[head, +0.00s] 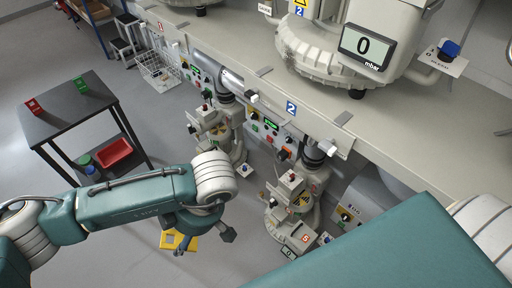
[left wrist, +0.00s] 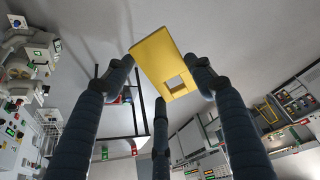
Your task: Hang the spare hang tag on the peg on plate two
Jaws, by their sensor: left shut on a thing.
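My left gripper (head: 203,226) hangs below the teal left arm in the head view, to the left of the tube blowers. It is shut on a yellow hang tag (head: 178,241), which shows partly under the gripper. In the left wrist view the yellow tag (left wrist: 157,58) is pinched between the fingertips (left wrist: 160,68), and a square hole shows near its lower end. A blue number 2 plate (head: 291,108) is on the front edge of the long bench. White and dark peg-like parts (head: 252,97) stick out near it; I cannot tell which is the peg. My right gripper is out of view.
A dark table (head: 62,104) with a red block (head: 35,107) and a green block (head: 79,89) stands at the left, a red bin (head: 114,152) on its lower shelf. A wire basket (head: 158,70) hangs at the bench. My teal right arm covers the lower right.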

